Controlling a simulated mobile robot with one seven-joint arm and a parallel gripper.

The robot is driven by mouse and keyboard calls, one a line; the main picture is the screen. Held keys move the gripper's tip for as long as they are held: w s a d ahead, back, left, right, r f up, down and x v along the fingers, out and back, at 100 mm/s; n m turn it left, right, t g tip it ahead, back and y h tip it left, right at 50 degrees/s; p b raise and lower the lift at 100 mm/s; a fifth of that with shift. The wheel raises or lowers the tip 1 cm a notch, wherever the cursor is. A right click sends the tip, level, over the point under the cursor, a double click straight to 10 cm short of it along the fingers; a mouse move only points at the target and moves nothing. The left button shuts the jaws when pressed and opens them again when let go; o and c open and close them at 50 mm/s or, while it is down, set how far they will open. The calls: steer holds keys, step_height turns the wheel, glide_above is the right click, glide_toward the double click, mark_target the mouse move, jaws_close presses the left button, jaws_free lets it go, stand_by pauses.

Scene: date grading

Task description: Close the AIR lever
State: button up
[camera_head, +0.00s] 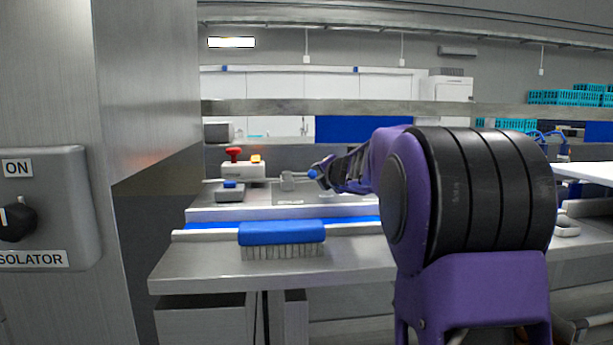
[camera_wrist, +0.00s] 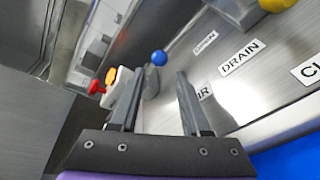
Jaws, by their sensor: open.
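The AIR lever shows in the wrist view as a round blue knob (camera_wrist: 159,58) beside a grey block (camera_wrist: 151,82). The AIR label (camera_wrist: 205,91) on the steel panel is partly hidden by my right finger. My gripper (camera_wrist: 154,84) is open and empty, its two fingers on either side of the line to the knob. The knob appears just beyond the fingertips, and I see no contact. In the head view a small blue knob (camera_head: 312,174) shows beside my gripper (camera_head: 325,178). The lever's exact angle is hard to tell.
A DRAIN label (camera_wrist: 242,57) and a yellow knob (camera_wrist: 278,4) lie to the right. A white box with a red button (camera_head: 233,153) and orange light stands behind. A blue brush (camera_head: 281,233) lies at the bench front. An isolator box (camera_head: 50,210) is at left.

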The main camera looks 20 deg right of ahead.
mark_target(314, 174)
steer(key=p+x, duration=0.2)
steer(key=x, duration=0.7)
jaws_close()
stand_by(1.3)
